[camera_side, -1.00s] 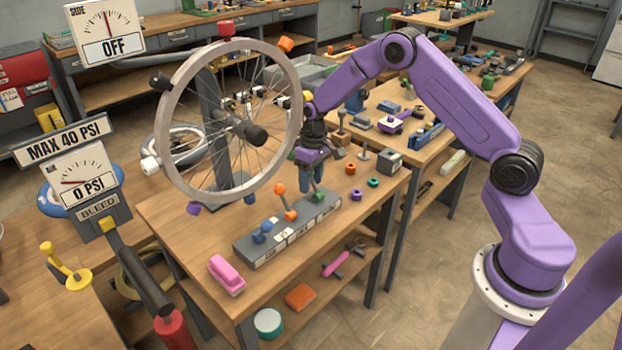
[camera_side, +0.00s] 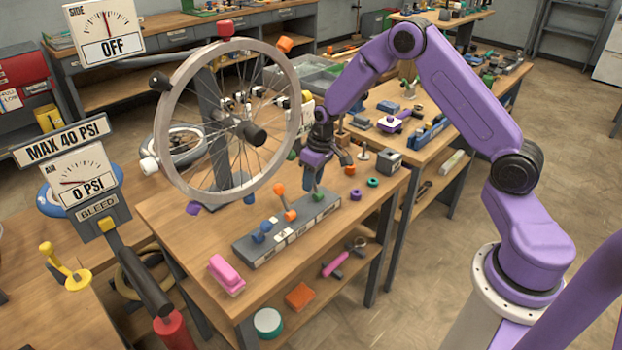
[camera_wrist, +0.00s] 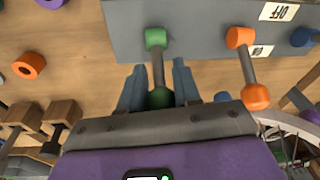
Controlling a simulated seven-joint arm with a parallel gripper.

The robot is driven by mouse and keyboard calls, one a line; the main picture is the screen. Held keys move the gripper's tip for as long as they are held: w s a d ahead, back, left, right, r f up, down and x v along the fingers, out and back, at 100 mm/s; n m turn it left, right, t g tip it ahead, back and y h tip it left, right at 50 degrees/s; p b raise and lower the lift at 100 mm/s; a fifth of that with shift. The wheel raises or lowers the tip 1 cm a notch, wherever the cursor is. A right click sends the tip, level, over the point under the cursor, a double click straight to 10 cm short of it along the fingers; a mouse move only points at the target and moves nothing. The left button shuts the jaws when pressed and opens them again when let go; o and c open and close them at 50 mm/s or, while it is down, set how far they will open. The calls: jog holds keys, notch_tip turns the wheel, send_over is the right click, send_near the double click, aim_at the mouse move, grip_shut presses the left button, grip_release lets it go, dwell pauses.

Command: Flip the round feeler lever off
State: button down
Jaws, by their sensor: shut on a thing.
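A grey lever block (camera_side: 262,252) lies on the wooden bench, with blue, orange and green levers. My gripper (camera_wrist: 158,92) is at the green lever (camera_wrist: 158,65), the one at the block's right end in the side view. Its two blue-grey fingers are on either side of the lever's round green knob (camera_wrist: 160,97) and shut on it. In the side view the fingers (camera_side: 311,186) partly hide this lever. The orange lever (camera_wrist: 248,68) stands beside it, clear of the fingers. A label near the orange lever reads OFF; I cannot read which lever is the feeler.
A spoked wheel (camera_side: 171,138) stands close behind and left of my gripper. The SIDE dial (camera_side: 104,30) reads OFF and the air gauge (camera_side: 80,178) reads 0 PSI. A pink block (camera_side: 226,273) and small coloured rings (camera_side: 373,182) lie on the bench.

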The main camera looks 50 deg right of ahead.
aim_at(316, 188)
jog(key=shift+s+r+t, duration=0.1)
jog(key=shift+s+t, duration=0.55)
jog(key=shift+t, duration=0.45)
jog(key=shift+s+d+t, duration=0.25)
jog(key=shift+s+t, duration=0.1)
jog(key=shift+t, duration=0.45)
jog(key=shift+s+a+t, duration=0.25)
jog(key=shift+s+t, duration=0.15)
jog(key=shift+t, duration=0.2)
jog(key=shift+s+f+n+t, duration=0.2)
jog(key=shift+s+t, duration=0.35)
jog(key=shift+t, duration=0.65)
jog(key=shift+s+f+n+t, duration=0.15)
jog(key=shift+s+t, duration=0.35)
jog(key=shift+t, duration=0.7)
jog(key=shift+s, duration=0.1)
jog(key=c, duration=0.9)
grip_release()
jog(key=shift+t, duration=0.3)
